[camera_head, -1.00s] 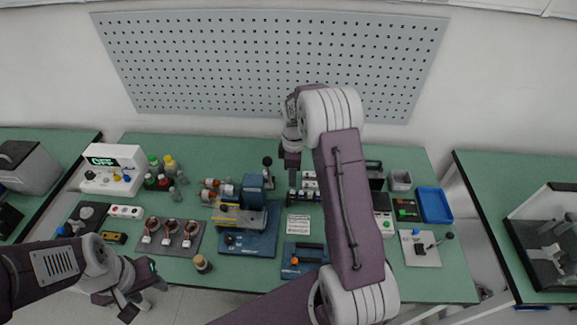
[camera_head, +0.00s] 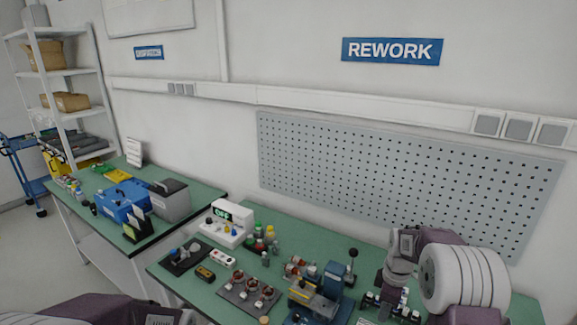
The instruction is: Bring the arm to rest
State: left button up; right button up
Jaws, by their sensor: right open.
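My right arm (camera_head: 463,277) comes in at the lower right and reaches over the green workbench. Its wrist bends down at the left end of the arm. My right gripper (camera_head: 391,289) points down from it, small and partly lost against the items behind; its jaws are open and I see nothing held. It is to the right of the blue press with a black-knobbed lever (camera_head: 350,262). Only a link of my left arm (camera_head: 95,312) shows at the bottom left edge. My left gripper is out of the picture.
The green workbench (camera_head: 300,240) carries a white OFF-display box (camera_head: 228,222), bottles (camera_head: 265,240), a dark plate with copper-coloured rings (camera_head: 249,292) and a blue press (camera_head: 328,295). A grey pegboard (camera_head: 400,180) stands behind. A second bench (camera_head: 180,215) and a shelf (camera_head: 65,95) are at left.

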jog(key=s+a+r+m, duration=0.1)
jog(key=s+a+r, duration=0.4)
jog(key=s+a, duration=0.25)
jog(key=s+a+f+m, duration=0.1)
jog(key=s+f+m, duration=0.3)
jog(key=s+m, duration=0.7)
jog(key=shift+s+a+m, duration=0.25)
jog(key=shift+a+m, duration=0.05)
jog(key=shift+a, duration=0.1)
